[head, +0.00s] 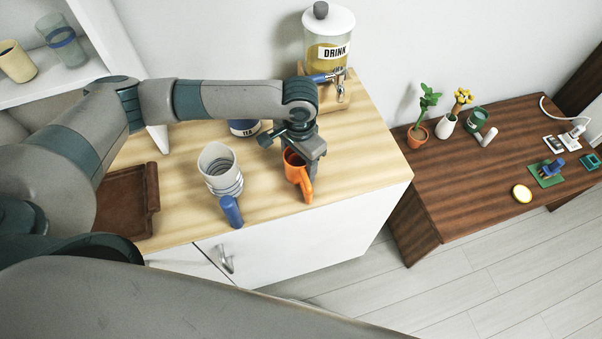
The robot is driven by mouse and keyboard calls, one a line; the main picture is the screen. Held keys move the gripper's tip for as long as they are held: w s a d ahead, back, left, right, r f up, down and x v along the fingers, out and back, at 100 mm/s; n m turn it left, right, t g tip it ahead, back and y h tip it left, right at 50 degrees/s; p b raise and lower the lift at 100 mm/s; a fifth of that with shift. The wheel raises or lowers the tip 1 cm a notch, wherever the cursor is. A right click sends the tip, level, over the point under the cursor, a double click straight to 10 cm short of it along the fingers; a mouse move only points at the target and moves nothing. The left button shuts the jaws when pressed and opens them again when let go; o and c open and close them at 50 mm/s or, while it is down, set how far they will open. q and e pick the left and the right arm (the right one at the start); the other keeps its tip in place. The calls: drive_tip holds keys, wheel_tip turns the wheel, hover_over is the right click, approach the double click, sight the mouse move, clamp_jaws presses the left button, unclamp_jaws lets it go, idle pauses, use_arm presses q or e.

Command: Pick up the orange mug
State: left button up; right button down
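The orange mug (293,164) stands upright near the front of the light wood counter, its handle towards the front right. My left gripper (301,153) is right at the mug, over its back and right side. One finger reaches down beside the mug's rim, and the gripper's own body hides part of the mug's back. I cannot tell whether the fingers close on the mug or stand open around it. My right gripper is not in view.
A white ringed mug (218,164) with a blue handle stands left of the orange mug. A blue tea container (244,128) and a drink dispenser (328,50) stand behind. A brown tray (122,200) lies at left. A lower dark wood table (470,190) stands right.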

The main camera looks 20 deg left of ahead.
use_arm(q)
drive_tip(key=c, duration=0.5)
drive_tip(key=shift+r+b, duration=0.35)
drive_tip(key=shift+r, duration=0.2)
drive_tip(key=r, duration=0.1)
drive_tip(key=d+r+b, duration=0.1)
drive_tip(key=r, duration=0.1)
drive_tip(key=shift+w+r, duration=0.15)
drive_tip(key=d+r+b, duration=0.1)
drive_tip(key=d+r, duration=0.1)
drive_tip(key=d, duration=0.1)
drive_tip(key=w+d+r+b, duration=0.1)
drive_tip(key=d+r, duration=0.1)
drive_tip(key=d, duration=0.2)
drive_tip(key=w+d+r+b, duration=0.1)
drive_tip(key=d+r, duration=0.1)
drive_tip(key=d, duration=0.1)
drive_tip(key=shift+w+d+r, duration=0.1)
drive_tip(key=shift+d+r, duration=0.1)
drive_tip(key=shift+r, duration=0.1)
